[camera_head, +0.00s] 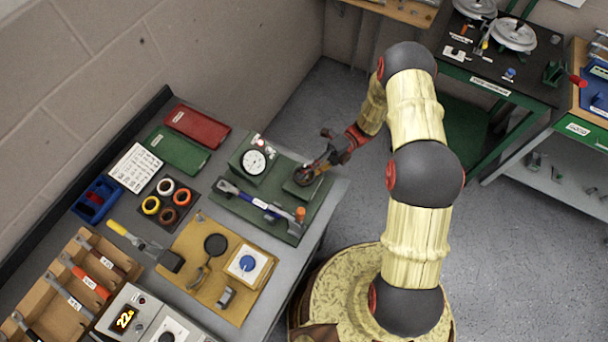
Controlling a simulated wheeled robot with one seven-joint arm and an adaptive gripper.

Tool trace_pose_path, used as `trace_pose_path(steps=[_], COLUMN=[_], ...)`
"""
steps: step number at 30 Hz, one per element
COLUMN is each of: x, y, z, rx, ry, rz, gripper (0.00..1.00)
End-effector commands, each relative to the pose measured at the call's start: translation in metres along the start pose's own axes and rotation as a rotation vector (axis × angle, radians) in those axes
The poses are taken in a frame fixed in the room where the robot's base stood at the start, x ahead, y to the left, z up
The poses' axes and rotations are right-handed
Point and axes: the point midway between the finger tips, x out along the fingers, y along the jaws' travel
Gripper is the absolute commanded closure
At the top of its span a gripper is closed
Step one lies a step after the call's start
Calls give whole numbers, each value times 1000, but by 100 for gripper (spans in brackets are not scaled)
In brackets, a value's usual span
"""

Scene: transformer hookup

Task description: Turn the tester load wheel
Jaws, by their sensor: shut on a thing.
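The tester load wheel (303,177) is a small dark round wheel at the right end of the green tester base (262,213), near the bench's right edge. My gripper (316,167) reaches it from the upper right and is shut on the wheel's rim. The fingers cover part of the wheel, so its far side is hidden. Left of the wheel, a tester block carries a round white dial (253,162); its reading is too small to tell. A blue-handled torque tool (249,199) lies along the front of the tester base.
A tan mat (203,291) with a blue-knobbed white box lies nearer. Tape rolls (150,205), a green tray (178,151) and a red tray (196,126) fill the left. A wooden tool rack (78,240) stands lower left. Grey floor (325,100) is open beyond the bench.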

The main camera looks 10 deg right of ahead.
Motion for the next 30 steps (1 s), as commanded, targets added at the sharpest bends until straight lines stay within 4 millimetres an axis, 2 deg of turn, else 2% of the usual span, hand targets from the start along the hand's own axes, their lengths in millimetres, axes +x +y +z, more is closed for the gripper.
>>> trace_pose_path(steps=[6, 18, 30], x=[1, 1, 1], y=[-4, -1, 2], z=[0, 0, -1], rx=[0, 2, 1], ry=[212, 581, 812], rz=[-4, -2, -1], gripper=[100, 100, 100])
